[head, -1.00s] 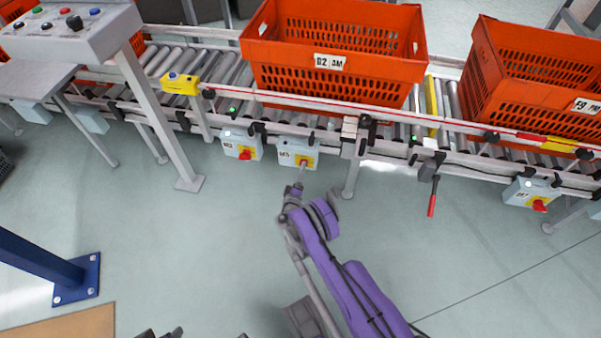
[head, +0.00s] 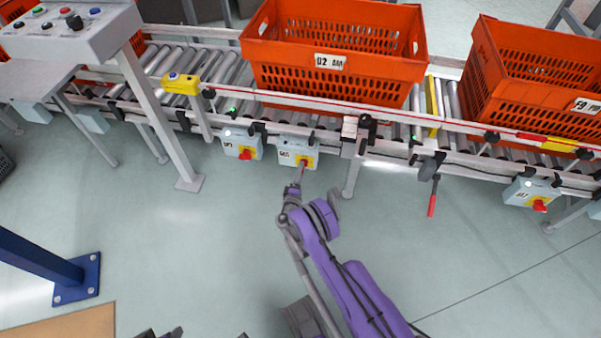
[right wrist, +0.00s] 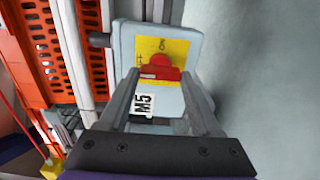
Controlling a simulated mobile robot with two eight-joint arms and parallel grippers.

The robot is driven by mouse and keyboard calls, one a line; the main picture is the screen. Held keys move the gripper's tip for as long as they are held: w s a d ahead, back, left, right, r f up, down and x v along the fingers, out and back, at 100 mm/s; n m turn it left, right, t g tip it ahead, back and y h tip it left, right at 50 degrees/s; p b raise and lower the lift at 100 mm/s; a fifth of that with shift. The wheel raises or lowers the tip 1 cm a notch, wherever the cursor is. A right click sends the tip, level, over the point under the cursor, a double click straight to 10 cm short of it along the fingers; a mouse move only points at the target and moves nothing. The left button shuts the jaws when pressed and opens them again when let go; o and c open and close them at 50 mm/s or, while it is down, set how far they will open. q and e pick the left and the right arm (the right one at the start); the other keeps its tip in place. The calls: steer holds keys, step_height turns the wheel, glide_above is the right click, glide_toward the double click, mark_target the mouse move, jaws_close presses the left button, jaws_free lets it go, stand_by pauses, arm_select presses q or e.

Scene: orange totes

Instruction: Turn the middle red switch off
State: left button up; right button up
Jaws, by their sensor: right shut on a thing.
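The middle red switch (head: 303,163) is on a pale blue-grey box (head: 284,157) with a yellow plate, hung under the conveyor's front rail. In the right wrist view the red switch (right wrist: 160,70) shows up close, above a label reading M5. My right gripper (head: 301,170) reaches up to it from below. In the right wrist view my right gripper (right wrist: 161,88) is shut on the red switch, a finger on each side of its bar. Dark parts at the bottom edge of the head view may be my left gripper (head: 161,333); its opening is unclear.
Similar boxes with red switches hang at the left (head: 245,154) and far right (head: 540,205). Orange totes (head: 335,90) stand on the roller conveyor. A red-handled lever (head: 432,205) hangs right. A conveyor leg (head: 352,178) stands close to my right arm.

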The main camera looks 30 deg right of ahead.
steer(key=o, duration=1.4)
steer(key=shift+a, duration=0.1)
steer(key=p+v, duration=0.2)
steer(key=v, duration=0.8)
steer(key=shift+s+a, duration=0.25)
steer(key=shift+s, duration=0.05)
